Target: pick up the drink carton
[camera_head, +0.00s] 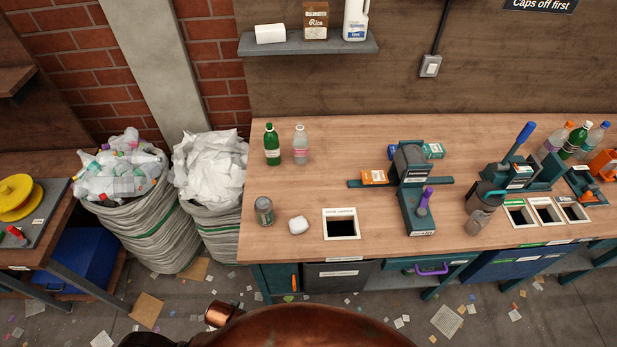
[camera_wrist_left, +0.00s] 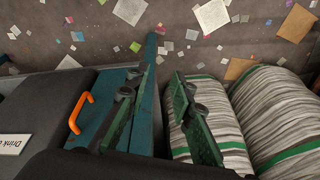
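No object can be told for certain as the drink carton. A small white crumpled block (camera_head: 298,225) lies on the bench, left of a labelled square opening (camera_head: 328,225). A small orange box (camera_head: 374,177) lies at the left of a dark green press (camera_head: 411,172), and a teal box (camera_head: 434,150) lies at its right. My left gripper (camera_wrist_left: 161,72) shows in the left wrist view, its two dark green fingers apart with nothing between them. It is beside the bench front, over the floor and near the sacks. My right gripper is not in view.
A grey can (camera_head: 264,211), a green bottle (camera_head: 272,147) and a clear bottle (camera_head: 300,148) stand on the bench. Stuffed sacks (camera_head: 154,229) stand left of it. An orange handle (camera_wrist_left: 80,112) sticks out from the bench front.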

